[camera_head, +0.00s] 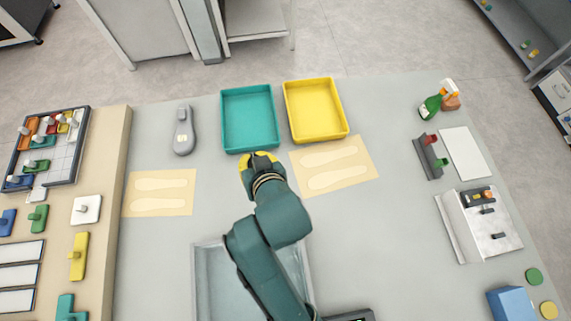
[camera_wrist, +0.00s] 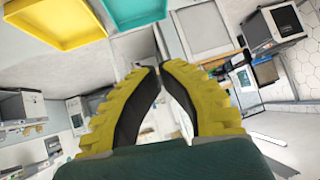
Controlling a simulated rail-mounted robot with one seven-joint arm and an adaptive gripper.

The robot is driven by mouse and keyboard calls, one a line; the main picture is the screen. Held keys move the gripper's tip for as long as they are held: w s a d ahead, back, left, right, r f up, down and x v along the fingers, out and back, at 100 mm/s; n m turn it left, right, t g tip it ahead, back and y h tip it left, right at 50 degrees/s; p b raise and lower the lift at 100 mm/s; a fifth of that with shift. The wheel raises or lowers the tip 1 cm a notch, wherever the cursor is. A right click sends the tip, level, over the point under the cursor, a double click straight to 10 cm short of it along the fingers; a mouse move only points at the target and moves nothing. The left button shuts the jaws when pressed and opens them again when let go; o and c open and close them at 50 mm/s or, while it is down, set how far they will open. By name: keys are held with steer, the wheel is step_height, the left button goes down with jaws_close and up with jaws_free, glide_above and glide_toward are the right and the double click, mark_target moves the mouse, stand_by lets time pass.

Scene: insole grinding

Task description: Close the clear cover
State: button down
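A clear, glass-like panel in a pale grey rectangular frame (camera_head: 207,275) lies at the bottom middle of the head view, and my arm crosses over it. It looks like the clear cover, but its hinge and how far it is open cannot be told. The wrist view does not show it clearly. My gripper (camera_head: 259,160) is beyond the panel, at the near edge of the teal tray, apart from the panel. In the wrist view my gripper's yellow ridged fingers (camera_wrist: 160,70) meet almost tip to tip, with nothing between them.
The teal tray (camera_head: 222,120) and yellow tray (camera_head: 345,125) stand at the table's back. Insole sheets (camera_head: 130,190) (camera_head: 370,165) lie either side of my gripper. A grey handheld device (camera_head: 184,132) lies left. A white-topped fixture (camera_head: 485,240) and blue box (camera_head: 510,304) stand right.

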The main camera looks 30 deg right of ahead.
steer(key=s+f+g+b, duration=0.1)
steer(key=s+f+g, duration=0.2)
steer(key=f, duration=1.2)
steer(key=s+f+m+g+b, duration=0.1)
steer(key=s+f+g, duration=0.2)
steer(key=s+f, duration=0.5)
steer(key=shift+s+d+f+g, duration=0.15)
steer(key=shift+d+f+g, duration=0.2)
steer(key=shift+f, duration=3.7)
